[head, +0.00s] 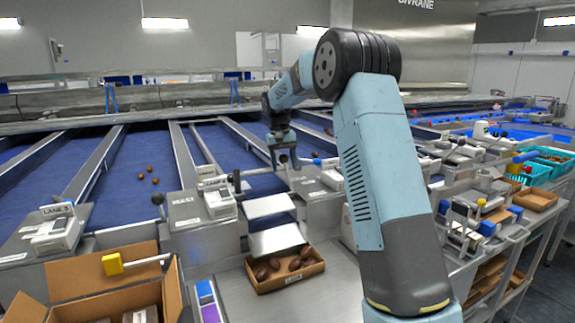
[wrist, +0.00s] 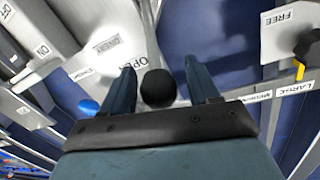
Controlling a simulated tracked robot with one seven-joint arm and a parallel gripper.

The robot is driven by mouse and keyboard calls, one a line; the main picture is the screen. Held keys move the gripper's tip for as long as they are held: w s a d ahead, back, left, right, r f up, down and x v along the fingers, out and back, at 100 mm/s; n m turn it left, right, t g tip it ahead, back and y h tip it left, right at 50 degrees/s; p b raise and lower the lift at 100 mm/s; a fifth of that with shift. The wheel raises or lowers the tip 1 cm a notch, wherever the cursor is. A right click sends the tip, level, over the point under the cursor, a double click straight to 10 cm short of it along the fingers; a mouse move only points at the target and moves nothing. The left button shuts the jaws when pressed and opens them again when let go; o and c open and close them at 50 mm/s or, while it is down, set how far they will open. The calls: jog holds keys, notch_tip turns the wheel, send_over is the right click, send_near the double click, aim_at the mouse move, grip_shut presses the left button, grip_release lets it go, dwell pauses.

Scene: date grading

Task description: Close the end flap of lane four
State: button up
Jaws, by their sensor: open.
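My gripper (head: 285,165) is open above the workstation right of a small white machine (head: 219,201). In the wrist view its two fingers (wrist: 160,66) stand apart on either side of a black ball knob (wrist: 158,89); I cannot tell whether they touch it. The knob partly covers a label reading OPEN (wrist: 122,27). In the head view two pale metal plates, an upper one (head: 268,206) and a lower one (head: 276,240), slope down below my gripper, above a box of dates. I cannot read a lane four sign, so which plate is its flap is unclear.
A cardboard tray (head: 262,287) of dates stands below the plates. An open carton (head: 85,272) is at the lower left, with a yellow-ended lever (head: 112,264) above it. A LANE 3 machine (head: 58,232) is at left. Blue belts (head: 140,165) run behind; more levers crowd the right.

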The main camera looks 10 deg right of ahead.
jog(key=shift+f, duration=0.2)
jog(key=shift+c, duration=0.3)
grip_shut()
